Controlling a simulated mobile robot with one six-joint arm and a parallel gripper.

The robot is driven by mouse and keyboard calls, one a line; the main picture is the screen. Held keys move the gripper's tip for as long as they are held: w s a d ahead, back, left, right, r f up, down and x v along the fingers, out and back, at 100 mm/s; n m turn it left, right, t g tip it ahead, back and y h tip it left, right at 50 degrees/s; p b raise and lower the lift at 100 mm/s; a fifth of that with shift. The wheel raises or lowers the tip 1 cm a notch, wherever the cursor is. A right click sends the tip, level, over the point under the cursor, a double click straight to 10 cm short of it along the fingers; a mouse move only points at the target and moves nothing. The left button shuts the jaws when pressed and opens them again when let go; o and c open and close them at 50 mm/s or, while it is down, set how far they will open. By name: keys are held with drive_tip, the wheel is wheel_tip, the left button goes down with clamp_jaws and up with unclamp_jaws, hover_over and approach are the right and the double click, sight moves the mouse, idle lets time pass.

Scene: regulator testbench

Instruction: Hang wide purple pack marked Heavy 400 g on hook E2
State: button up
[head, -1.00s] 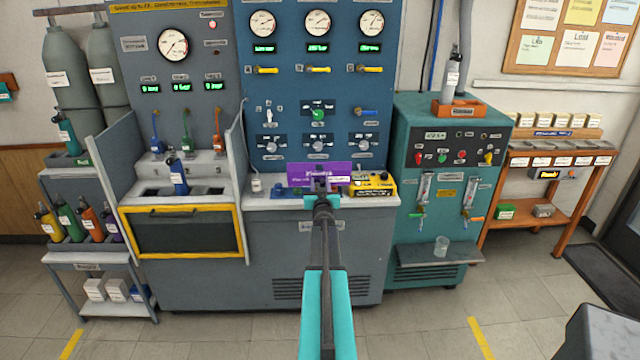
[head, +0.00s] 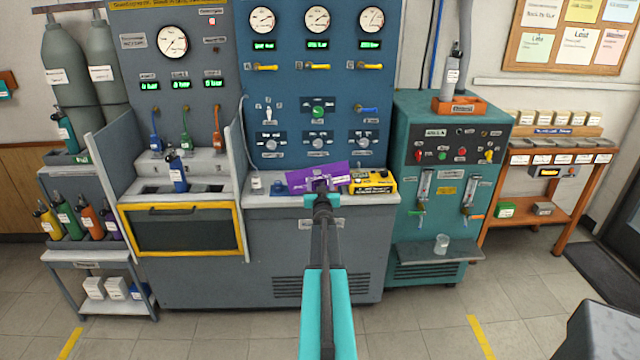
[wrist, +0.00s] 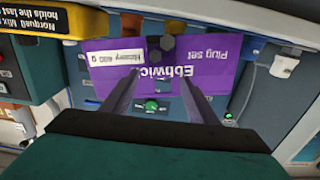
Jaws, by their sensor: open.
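The wide purple pack (head: 300,181) shows in the head view just beyond my gripper (head: 322,190), over the front of the grey bench. It is tilted, with its right end higher. In the wrist view the pack (wrist: 220,72) appears upside down, with a white label reading Heavy 400 g and the words Plug set. My gripper's two fingers (wrist: 160,88) are apart, with the pack in front of their tips. I cannot tell whether they touch it, or whether the pack rests on the bench top. I cannot make out hook E2 in either view.
A yellow box (head: 373,185) stands on the bench just right of the pack, and a small jar (head: 257,183) stands to the left. The blue gauge panel (head: 290,105) rises behind. A teal test cabinet (head: 440,240) stands to the right.

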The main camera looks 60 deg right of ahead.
drive_tip(key=shift+r, duration=0.15)
drive_tip(key=shift+r+p, duration=0.35)
drive_tip(key=shift+p, duration=0.2)
drive_tip(key=shift+s+a+f+b, duration=0.2)
drive_tip(key=shift+s+a+b, duration=0.05)
drive_tip(key=shift+a+b, duration=0.1)
drive_tip(key=b+v, duration=0.2)
drive_tip(key=v, duration=0.9)
drive_tip(key=shift+a, duration=0.1)
idle(0.5)
